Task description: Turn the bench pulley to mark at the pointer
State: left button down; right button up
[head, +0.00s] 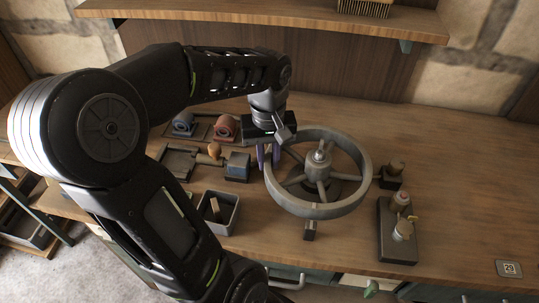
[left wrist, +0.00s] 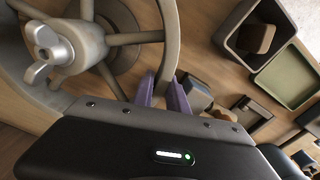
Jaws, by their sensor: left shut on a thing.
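The bench pulley is a large grey spoked wheel (head: 318,210) lying flat on the bench, with a metal wing nut on its hub (head: 319,157). In the left wrist view its rim (left wrist: 171,42) runs down between two purple fingers. My left gripper (head: 268,157) is at the left side of the rim and shut on it, one finger on each side (left wrist: 164,92). A small dark block (head: 310,231) stands by the front of the wheel; I cannot tell whether it is the pointer. I cannot make out a mark on the rim. My right gripper is not in view.
The bench's right side is mostly clear.

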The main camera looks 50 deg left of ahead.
pick_arm(q)
jog(key=shift+a+r, duration=0.1)
jog(key=c, duration=1.3)
grip_release()
jog(key=shift+c, duration=0.2)
notch_tip(320, 180, up, 8)
jog(key=shift+f, duration=0.15)
jog(key=shift+c, duration=0.3)
